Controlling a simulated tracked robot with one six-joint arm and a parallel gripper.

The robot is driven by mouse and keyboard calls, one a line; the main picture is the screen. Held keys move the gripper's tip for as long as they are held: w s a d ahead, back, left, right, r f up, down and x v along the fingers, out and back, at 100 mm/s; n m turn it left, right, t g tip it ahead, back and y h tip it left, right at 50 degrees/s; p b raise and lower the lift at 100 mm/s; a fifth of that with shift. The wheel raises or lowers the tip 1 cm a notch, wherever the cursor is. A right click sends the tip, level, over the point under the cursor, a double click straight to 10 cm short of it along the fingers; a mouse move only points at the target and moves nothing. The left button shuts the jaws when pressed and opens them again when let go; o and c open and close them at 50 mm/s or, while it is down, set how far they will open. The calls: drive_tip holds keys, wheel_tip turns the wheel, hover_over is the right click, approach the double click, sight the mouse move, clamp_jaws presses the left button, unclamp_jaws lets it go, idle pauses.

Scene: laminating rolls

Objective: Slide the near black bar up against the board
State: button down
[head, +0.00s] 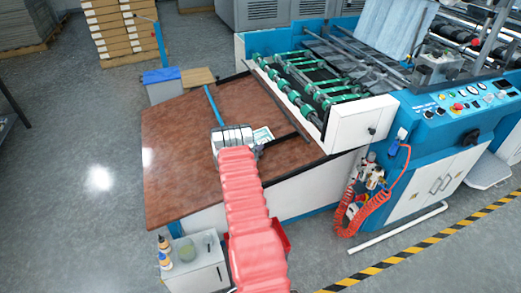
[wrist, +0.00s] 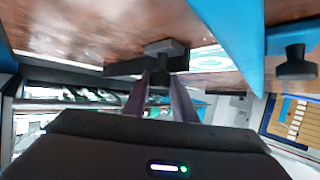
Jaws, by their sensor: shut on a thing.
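The near black bar (head: 282,139) lies on the brown tabletop beside a small printed board (head: 263,134), white with green. In the wrist view the black bar (wrist: 122,69) carries an upright knob, and part of the board (wrist: 207,60) shows to its right. My gripper (head: 258,150) is low over the table, and in the wrist view its two fingers (wrist: 160,88) are shut on the bar's knob. My arm hides part of the bar and board in the head view. I cannot tell whether bar and board touch.
A blue bar (head: 213,105) lies beyond my gripper; it shows large in the wrist view (wrist: 232,32), near another black knob (wrist: 296,64). A long dark bar (head: 276,102) runs along the machine side. The tabletop (head: 175,150) is clear at left.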

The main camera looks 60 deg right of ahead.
drive_tip(key=shift+a+f, duration=0.3)
drive_tip(key=shift+f, duration=0.2)
drive_tip(key=c, duration=1.6)
unclamp_jaws()
drive_tip(key=shift+o, duration=0.4)
drive_tip(key=shift+r, duration=0.1)
drive_tip(key=shift+r, duration=0.2)
drive_tip(key=v, duration=1.3)
drive_tip(key=shift+a, duration=0.3)
